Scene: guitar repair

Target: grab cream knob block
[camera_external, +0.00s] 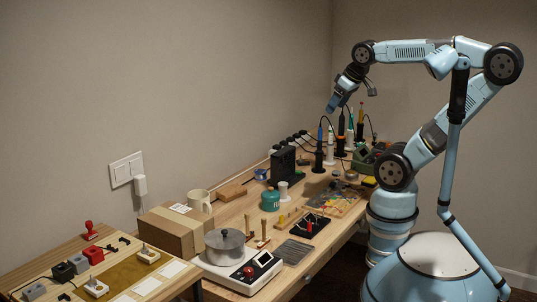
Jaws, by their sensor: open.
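Small pale blocks with knobs sit on the low table at the bottom left. One cream block with a grey knob (148,255) stands at the far edge of the olive mat. Another pale block with a knob (96,289) stands at the mat's near left edge. I cannot tell from this view which one the task names. My gripper (332,105) is open, small in the picture, and hangs tilted down above the back of the workbench. It is far to the right of the blocks and touches nothing that I can make out.
A red block (93,256), grey blocks and a red stamp (90,231) share the low table. A cardboard box (173,231), a metal pot (225,246) on a white scale and a mug (199,201) stand between. Upright tools (341,137) crowd the area below my gripper.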

